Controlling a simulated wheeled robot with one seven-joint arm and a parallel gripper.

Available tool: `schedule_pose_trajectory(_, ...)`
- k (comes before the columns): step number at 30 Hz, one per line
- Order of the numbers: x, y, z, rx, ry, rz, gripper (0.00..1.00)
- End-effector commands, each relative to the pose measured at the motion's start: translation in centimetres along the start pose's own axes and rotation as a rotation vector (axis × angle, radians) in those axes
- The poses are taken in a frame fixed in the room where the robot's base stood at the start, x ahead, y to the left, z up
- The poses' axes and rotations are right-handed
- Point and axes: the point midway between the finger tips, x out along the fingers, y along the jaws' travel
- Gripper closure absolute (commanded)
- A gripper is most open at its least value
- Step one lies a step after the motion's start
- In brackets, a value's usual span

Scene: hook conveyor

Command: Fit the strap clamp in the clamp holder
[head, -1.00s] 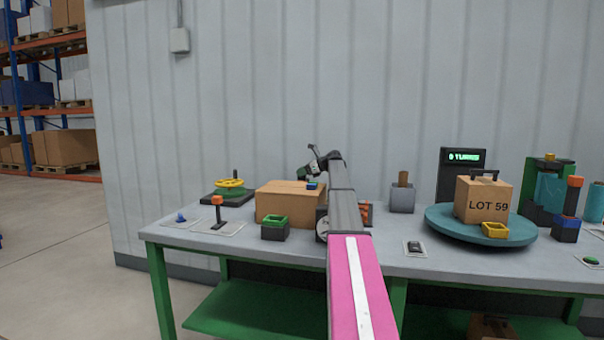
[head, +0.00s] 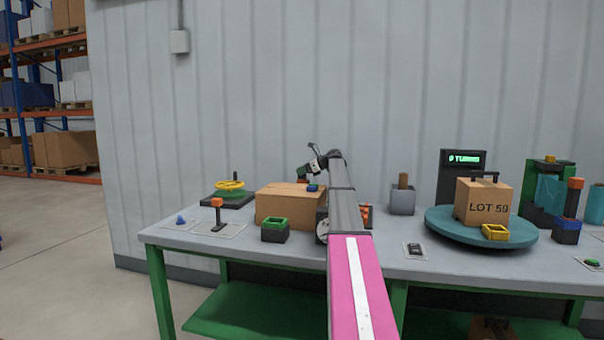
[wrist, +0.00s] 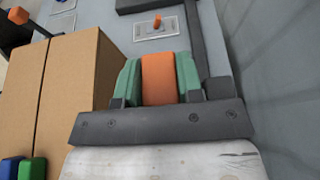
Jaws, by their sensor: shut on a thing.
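My gripper (head: 303,176) is above the back of the cardboard box in the head view. In the wrist view its green-padded fingers (wrist: 159,80) are shut on an orange block (wrist: 159,78), which may be the strap clamp; its far end is cut off from clear sight. I cannot tell for certain which thing is the clamp holder. A dark open-topped box with a green rim (head: 275,230) stands in front of the cardboard box. A grey block with a brown peg (head: 403,197) stands right of my arm.
The cardboard box (head: 289,205) stands close beside my gripper and fills the left of the wrist view (wrist: 60,85). A yellow handwheel (head: 230,186) and an orange-topped lever (head: 217,214) are to its left. A teal turntable (head: 455,235) carries the LOT 59 box (head: 484,205).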

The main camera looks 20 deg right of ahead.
Motion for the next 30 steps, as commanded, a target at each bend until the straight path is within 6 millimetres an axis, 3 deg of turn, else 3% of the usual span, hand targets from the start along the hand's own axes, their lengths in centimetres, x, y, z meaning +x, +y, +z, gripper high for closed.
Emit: schedule_pose_trajectory(30, 0.27, -0.02, -0.59, -0.001, -0.001, -0.001, 0.93)
